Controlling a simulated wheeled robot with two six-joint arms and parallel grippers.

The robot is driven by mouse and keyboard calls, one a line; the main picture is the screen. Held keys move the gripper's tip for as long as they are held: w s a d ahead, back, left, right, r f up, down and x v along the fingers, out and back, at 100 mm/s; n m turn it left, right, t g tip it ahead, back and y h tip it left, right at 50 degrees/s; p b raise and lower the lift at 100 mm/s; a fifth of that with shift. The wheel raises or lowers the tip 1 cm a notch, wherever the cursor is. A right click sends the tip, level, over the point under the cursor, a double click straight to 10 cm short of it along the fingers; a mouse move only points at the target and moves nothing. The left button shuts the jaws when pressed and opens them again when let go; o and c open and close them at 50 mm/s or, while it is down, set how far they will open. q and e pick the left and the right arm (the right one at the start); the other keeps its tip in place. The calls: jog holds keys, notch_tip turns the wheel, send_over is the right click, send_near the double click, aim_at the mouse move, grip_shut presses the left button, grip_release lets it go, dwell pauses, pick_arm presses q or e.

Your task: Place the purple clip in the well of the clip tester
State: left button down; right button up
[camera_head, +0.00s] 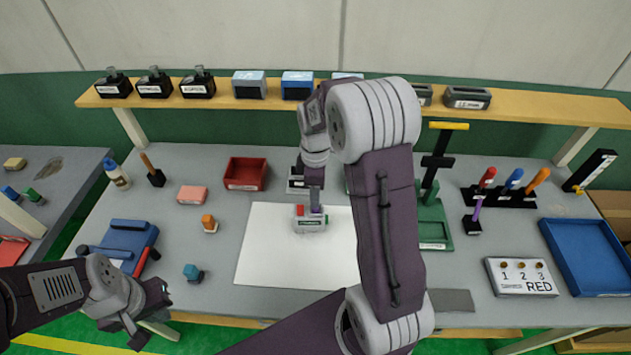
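The clip tester (309,225) is a small pale box with a red and a green part on top, standing on the white mat. My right gripper (316,200) points straight down over it, its narrow fingers looking shut on the purple clip (317,210). Only a little purple shows at the fingertips, right at the tester's top. The fingers hide the well, so I cannot tell how deep the clip sits. My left gripper (152,312) is open and empty at the lower left, off the table's front edge.
An orange clip (209,224) and a teal clip (193,273) lie left of the white mat (262,255). A red bin (246,173) stands behind. My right arm hides part of a green stand (436,230). A blue tray (590,255) lies at the right.

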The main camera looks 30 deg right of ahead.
notch_tip(320, 180, up, 8)
jog(key=s+a+f+m, duration=0.3)
jog(key=s+f+m, duration=0.1)
jog(key=s+m, duration=0.2)
jog(key=s+a+f+m+t, duration=0.1)
jog(key=s+a+f+m, duration=0.3)
jog(key=s+f+m, duration=0.1)
jog(key=shift+s+a+m, duration=0.25)
jog(key=shift+s+m, duration=0.15)
jog(key=shift+s, duration=0.45)
